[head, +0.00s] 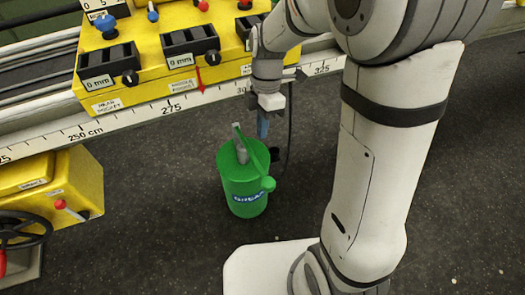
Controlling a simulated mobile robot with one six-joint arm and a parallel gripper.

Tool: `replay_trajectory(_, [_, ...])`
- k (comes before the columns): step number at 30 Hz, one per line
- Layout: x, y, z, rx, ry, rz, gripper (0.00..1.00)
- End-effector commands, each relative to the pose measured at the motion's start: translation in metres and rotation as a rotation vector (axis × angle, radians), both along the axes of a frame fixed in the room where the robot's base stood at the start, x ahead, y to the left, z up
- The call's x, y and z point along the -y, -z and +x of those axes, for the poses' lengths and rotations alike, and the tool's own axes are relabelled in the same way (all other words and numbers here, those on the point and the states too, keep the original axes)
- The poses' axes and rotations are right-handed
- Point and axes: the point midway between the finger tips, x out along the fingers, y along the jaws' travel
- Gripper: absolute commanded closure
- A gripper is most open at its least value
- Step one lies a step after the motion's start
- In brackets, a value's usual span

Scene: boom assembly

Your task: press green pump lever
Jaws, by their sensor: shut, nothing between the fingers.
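The green pump (243,190) is an upright green can with a blue label that seems to read "GREASE". It stands on the dark floor in the middle of the head view. Its green lever (258,164) slopes from the top of the can down to a round knob (268,184) at the right front. My gripper (263,128) points down just above and behind the can, near the upper end of the lever. Its fingers are blue, shut and empty. I cannot tell whether they touch the lever.
A yellow machine carriage (140,50) with labelled pockets and knobs sits behind, on a white scale rail (140,115). A yellow box (75,190) with a red-knobbed lever and a black handwheel (22,230) is at left.

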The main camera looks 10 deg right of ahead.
Motion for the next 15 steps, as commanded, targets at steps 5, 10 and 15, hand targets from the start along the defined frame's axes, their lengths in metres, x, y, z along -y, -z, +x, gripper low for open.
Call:
replay_trajectory(5, [-0.0077, 0.0024, 0.0050, -0.012, -0.112, 0.035, 1.00])
replay_trajectory(10, [-0.0081, 0.0031, 0.0051, -0.012, -0.121, 0.037, 1.00])
replay_trajectory(15, [-0.0081, 0.0037, 0.0047, -0.012, -0.120, 0.037, 1.00])
